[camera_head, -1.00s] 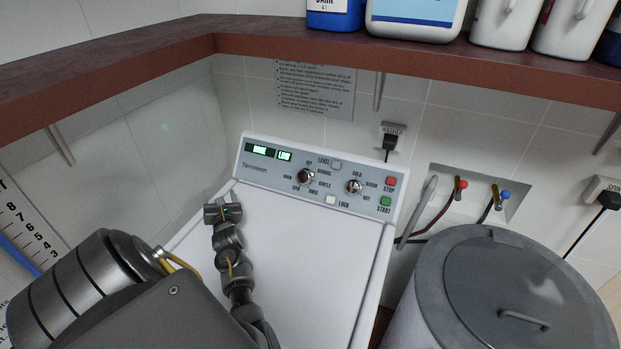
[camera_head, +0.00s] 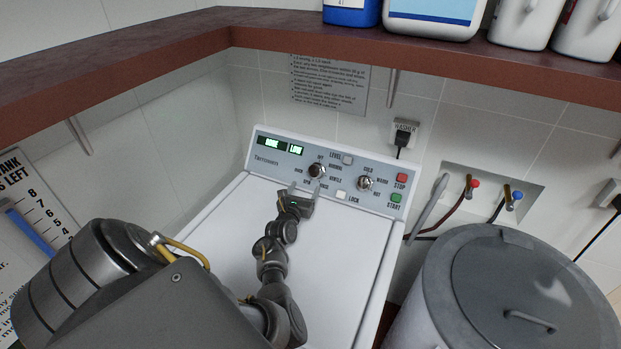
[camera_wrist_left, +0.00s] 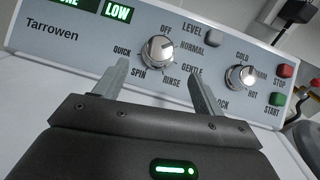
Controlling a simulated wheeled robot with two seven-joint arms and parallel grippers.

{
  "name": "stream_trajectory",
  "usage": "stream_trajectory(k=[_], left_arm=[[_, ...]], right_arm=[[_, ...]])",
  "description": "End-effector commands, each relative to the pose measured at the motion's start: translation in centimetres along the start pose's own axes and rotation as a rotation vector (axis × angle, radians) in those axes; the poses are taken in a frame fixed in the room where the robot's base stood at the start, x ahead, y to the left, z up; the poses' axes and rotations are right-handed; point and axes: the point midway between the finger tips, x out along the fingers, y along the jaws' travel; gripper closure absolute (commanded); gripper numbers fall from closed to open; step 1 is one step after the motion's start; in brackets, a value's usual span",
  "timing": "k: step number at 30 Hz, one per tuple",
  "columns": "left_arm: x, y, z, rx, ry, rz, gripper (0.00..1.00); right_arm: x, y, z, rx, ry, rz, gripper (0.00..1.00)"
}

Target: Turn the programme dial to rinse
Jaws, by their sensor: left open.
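The programme dial (camera_head: 317,171) is a silver knob on the washer's grey control panel, ringed by the words OFF, NORMAL, GENTLE, RINSE, SPIN and QUICK. It also shows in the left wrist view (camera_wrist_left: 154,51), with RINSE printed at its lower right. I cannot tell its exact setting. My left gripper (camera_head: 304,190) is open and empty just in front of and below the dial. In the left wrist view its two fingers (camera_wrist_left: 158,80) point at the panel on either side of the dial's lower part, apart from it. My right gripper is not in view.
A second knob (camera_head: 365,183) for cold, warm and hot sits right of the dial, with red STOP (camera_head: 401,178) and green START (camera_head: 396,198) buttons beyond. A brown shelf (camera_head: 440,68) overhangs the washer. A grey lidded bin (camera_head: 437,285) stands at the right.

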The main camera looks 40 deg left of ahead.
Motion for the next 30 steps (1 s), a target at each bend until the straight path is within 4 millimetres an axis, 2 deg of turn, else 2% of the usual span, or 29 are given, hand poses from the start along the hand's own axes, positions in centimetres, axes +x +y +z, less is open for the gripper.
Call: stream_trajectory(k=[1, 3, 12, 18, 28, 30], left_arm=[[1.1, 0.1, -0.7, 0.0, -0.004, -0.001, 0.3], [2.4, 0.1, -0.8, 0.0, -0.004, 0.0, 0.3], [6.8, 0.1, -0.6, 0.001, -0.002, 0.0, 0.3], [8.2, 0.0, -0.2, 0.002, -0.001, 0.0, 0.3], [8.4, 0.0, -0.1, 0.002, 0.001, 0.001, 0.3], [8.4, 0.1, -0.1, 0.002, 0.001, 0.001, 0.37]], right_arm=[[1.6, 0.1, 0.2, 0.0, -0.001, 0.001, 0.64], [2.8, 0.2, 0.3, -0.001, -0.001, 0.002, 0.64], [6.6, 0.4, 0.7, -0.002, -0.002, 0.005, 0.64], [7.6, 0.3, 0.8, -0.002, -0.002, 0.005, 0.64], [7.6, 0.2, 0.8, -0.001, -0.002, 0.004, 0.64], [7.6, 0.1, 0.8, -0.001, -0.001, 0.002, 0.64]])
